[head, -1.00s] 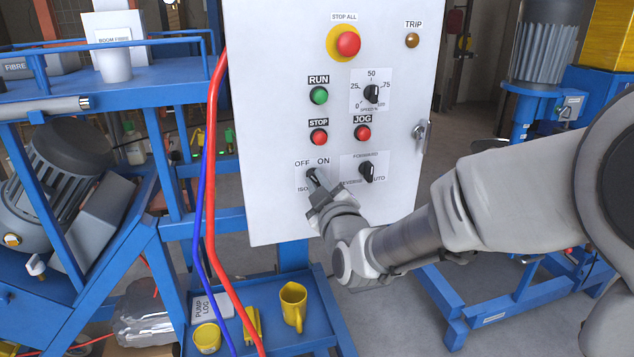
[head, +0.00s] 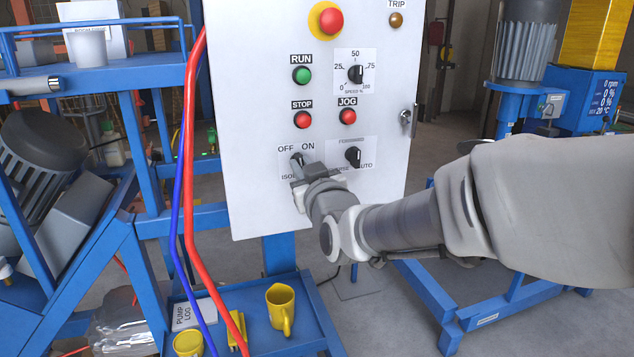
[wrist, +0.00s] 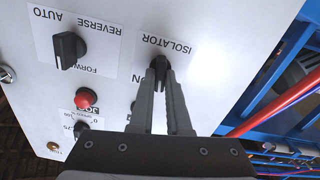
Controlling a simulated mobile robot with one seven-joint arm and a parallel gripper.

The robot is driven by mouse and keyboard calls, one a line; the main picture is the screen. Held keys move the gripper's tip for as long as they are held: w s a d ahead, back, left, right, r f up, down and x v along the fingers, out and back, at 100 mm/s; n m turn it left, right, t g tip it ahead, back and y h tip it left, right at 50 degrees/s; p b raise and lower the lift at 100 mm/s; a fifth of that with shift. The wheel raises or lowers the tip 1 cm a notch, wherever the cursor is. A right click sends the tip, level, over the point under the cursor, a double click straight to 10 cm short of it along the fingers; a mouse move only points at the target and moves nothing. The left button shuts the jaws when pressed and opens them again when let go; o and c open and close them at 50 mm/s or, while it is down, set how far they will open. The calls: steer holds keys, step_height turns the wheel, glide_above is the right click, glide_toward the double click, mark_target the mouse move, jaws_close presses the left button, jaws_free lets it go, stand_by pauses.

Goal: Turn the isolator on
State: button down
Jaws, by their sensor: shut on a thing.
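The isolator knob (wrist: 159,64) is a small black rotary switch at the lower left of the white control panel (head: 245,105). My gripper (wrist: 159,82) is shut on it, with one finger on each side. In the head view the dark knob (head: 297,159) shows at the tips of my gripper (head: 299,169), below the OFF and ON labels. The wrist view is upside down; the ISOLATOR label shows clear, ON is partly covered and OFF is hidden by my fingers. I cannot tell exactly which label the knob points to.
The forward/reverse knob (head: 353,157) is close on the right. The red stop button (head: 303,119) and jog button (head: 348,116) are above. Red and blue cables (head: 190,200) hang at the panel's left edge. A blue tray (head: 305,325) with a yellow jug (head: 281,308) is below.

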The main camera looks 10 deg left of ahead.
steer(key=shift+w+d+m+b, duration=0.1)
steer(key=shift+m+b, duration=3.25)
steer(key=shift+m, duration=1.65)
steer(key=c, duration=0.9)
jaws_free()
steer(key=p+v, duration=0.2)
steer(key=v, duration=1.5)
steer(key=shift+d+f, duration=0.1)
steer(key=shift+d, duration=0.1)
